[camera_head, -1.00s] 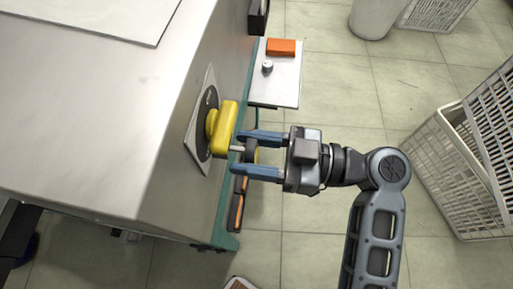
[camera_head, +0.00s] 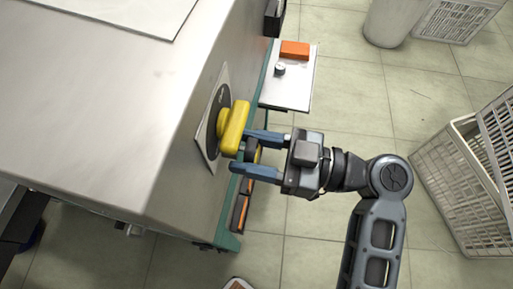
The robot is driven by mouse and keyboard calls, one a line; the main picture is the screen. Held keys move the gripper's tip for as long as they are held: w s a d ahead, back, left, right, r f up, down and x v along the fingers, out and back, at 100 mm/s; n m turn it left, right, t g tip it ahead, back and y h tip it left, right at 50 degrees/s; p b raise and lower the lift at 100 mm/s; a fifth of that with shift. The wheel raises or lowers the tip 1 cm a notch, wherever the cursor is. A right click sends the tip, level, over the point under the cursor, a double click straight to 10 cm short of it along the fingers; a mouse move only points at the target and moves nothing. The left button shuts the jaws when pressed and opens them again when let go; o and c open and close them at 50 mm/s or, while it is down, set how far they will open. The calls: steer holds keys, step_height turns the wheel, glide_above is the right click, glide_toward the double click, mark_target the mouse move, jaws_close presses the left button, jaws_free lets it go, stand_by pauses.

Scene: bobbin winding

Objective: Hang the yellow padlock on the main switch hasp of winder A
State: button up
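The main switch of winder A has a yellow handle (camera_head: 234,128) on a round black plate (camera_head: 211,122), fixed to the side of the steel cabinet. My gripper (camera_head: 241,150) is just right of the handle, its two blue fingers pointing left at it. I cannot tell whether the shackle touches or passes through the hasp; the hasp hole is not visible.
The steel cabinet (camera_head: 110,120) fills the left. A small shelf (camera_head: 292,90) with an orange block (camera_head: 295,50) and a grey knob-like piece (camera_head: 279,69) juts out beyond the switch. White crates (camera_head: 460,185) stand on the floor at right. Tiled floor lies between.

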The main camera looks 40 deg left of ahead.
steer(key=shift+s+a, duration=0.2)
steer(key=shift+a, duration=0.2)
steer(key=shift+f+b, duration=0.5)
steer(key=shift+b, duration=0.3)
stand_by(0.7)
steer(key=o, duration=1.2)
steer(key=shift+o, duration=0.2)
steer(key=shift+b+v, duration=0.35)
steer(key=shift+v, duration=3.55)
